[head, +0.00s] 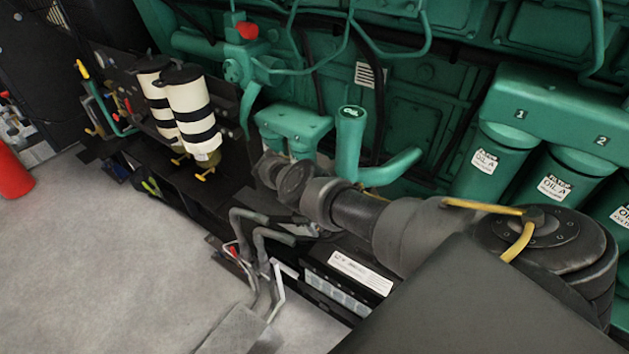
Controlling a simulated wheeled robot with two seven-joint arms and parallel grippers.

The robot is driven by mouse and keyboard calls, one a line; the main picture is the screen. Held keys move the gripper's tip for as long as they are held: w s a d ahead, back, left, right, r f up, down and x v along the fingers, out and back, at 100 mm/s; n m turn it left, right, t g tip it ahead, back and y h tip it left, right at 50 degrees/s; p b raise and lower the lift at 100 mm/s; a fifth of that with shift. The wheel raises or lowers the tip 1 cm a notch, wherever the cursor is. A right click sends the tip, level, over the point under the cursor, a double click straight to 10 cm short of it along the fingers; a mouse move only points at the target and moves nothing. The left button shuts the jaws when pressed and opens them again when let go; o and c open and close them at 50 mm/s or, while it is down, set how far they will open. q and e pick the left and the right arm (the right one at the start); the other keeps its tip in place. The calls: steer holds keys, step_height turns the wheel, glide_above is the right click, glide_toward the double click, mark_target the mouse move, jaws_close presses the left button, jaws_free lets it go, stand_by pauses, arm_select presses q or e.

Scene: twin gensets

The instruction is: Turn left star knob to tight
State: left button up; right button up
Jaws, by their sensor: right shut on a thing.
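Two yellow star-shaped knobs sit under a pair of cream cylinders with black bands. The left star knob (179,159) is under the rear cylinder, and the right star knob (205,173) is under the front cylinder. Both knobs show uncovered. My right arm crosses from the lower right. Its far end, with my right gripper (266,170), lies to the right of the knobs, in front of the dark base frame. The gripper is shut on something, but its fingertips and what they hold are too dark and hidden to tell. I cannot make out my left gripper.
Green engine pipework and oil filters (488,165) stand behind and right of my arm. Grey bent bars (262,240) and a labelled battery (335,285) lie below it. A red cylinder (12,172) is at the far left. The grey floor (100,270) at lower left is clear.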

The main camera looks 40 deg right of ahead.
steer(key=shift+s+f, duration=0.1)
steer(key=shift+s, duration=0.1)
steer(key=o, duration=1)
steer(key=shift+d, duration=0.1)
steer(key=shift+w, duration=0.1)
steer(key=p+v, duration=0.4)
steer(key=v, duration=0.7)
